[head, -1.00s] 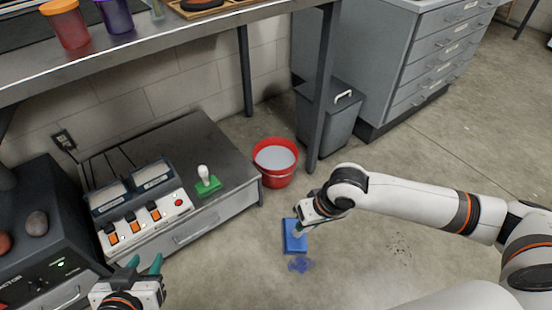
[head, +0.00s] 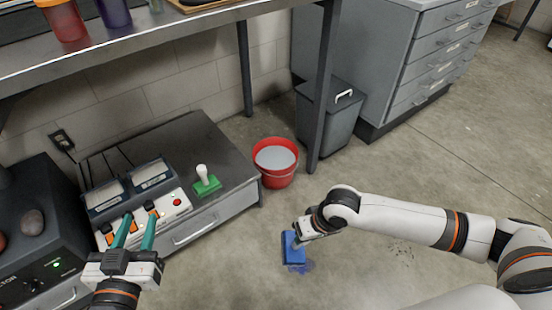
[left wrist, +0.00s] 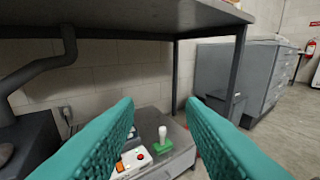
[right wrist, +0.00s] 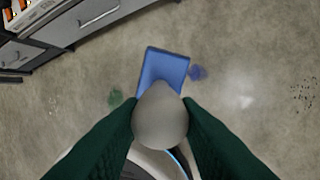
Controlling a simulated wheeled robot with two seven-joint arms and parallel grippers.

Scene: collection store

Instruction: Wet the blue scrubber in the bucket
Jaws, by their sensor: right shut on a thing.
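The blue scrubber (head: 290,249) is a blue block with a pale, rounded handle. My right gripper (head: 298,237) is shut on that handle; the right wrist view shows the handle (right wrist: 160,115) between the fingers and the blue block (right wrist: 163,68) beyond. The scrubber is low over the floor, partly covering a blue stain; I cannot tell if it touches. The red bucket (head: 276,180), holding greyish water (head: 275,158), stands behind it, apart from it. My left gripper (head: 137,232) is open and empty in front of the low cabinet; its two teal fingers are apart in the left wrist view.
A green scrubber (head: 206,186) with a white handle stands on the low cabinet (head: 205,142), beside a switch panel (head: 150,217). A bench leg (head: 322,90) and a grey bin (head: 335,125) are behind the bucket. A blue stain (head: 301,267) marks the floor. Floor between scrubber and bucket is clear.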

